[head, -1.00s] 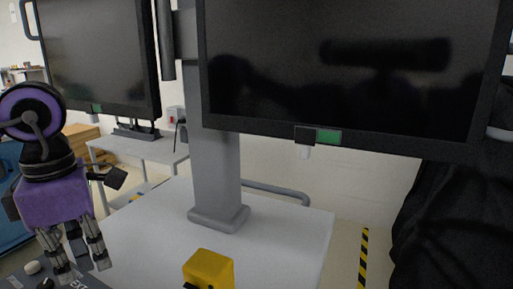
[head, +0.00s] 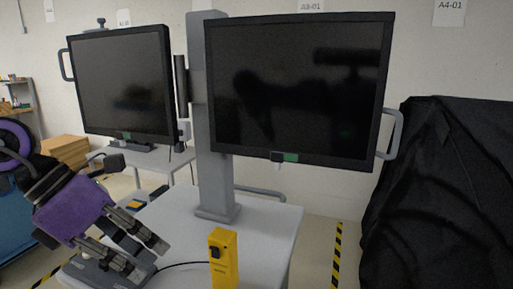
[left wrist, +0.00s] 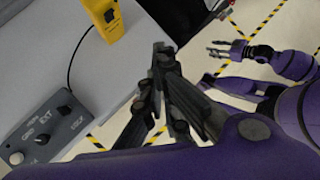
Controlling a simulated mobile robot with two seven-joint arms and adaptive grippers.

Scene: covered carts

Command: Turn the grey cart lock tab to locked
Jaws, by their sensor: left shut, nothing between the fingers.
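A small pale tab (head: 279,166) hangs under the black and green label (head: 285,157) on the lower edge of the right monitor (head: 300,90). This monitor is on a grey post (head: 213,120) rising from the white cart top (head: 265,225). I cannot read the tab's setting. My left gripper (head: 150,259) is shut and empty, low at the left over a grey control box (head: 85,272), well below and left of the tab. In the left wrist view its fingers (left wrist: 160,75) point past the cart edge. My right gripper (left wrist: 213,49) appears only there, fingers apart and empty.
The grey box shows a pale knob and a dark switch in the left wrist view (left wrist: 48,128). A yellow handset (head: 223,258) with a cable stands at the cart's front. A second monitor (head: 120,85) is at left. A black covered cart (head: 440,190) stands at right.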

